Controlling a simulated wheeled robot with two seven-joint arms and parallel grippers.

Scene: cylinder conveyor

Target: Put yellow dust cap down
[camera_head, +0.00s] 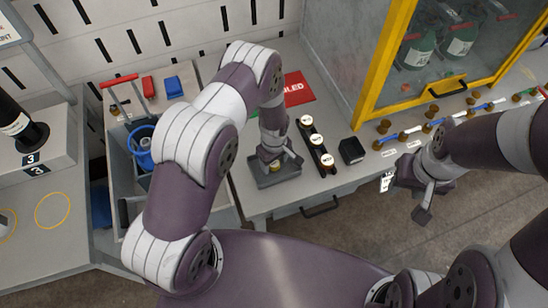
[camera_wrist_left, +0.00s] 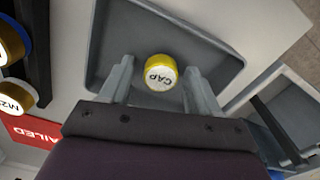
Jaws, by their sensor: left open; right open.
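The yellow dust cap (camera_wrist_left: 160,73), with a white top reading "CAP", sits in the grey tray (camera_wrist_left: 215,52). In the head view the tray (camera_head: 264,184) lies on the bench, and my left gripper (camera_head: 276,160) is over it, largely hiding the cap. In the left wrist view my left gripper (camera_wrist_left: 159,70) is open, with one finger on each side of the cap and a visible gap at each side. My right gripper (camera_head: 424,198) is open and empty, in front of the bench at the right.
A black rack (camera_head: 317,146) of white-topped cylinders stands right of the tray, with a small black box (camera_head: 351,151) beside it. A red sign (camera_head: 296,88) lies behind. A cart with a blue container (camera_head: 139,148) is left. A yellow-framed cabinet (camera_head: 375,70) stands at the back right.

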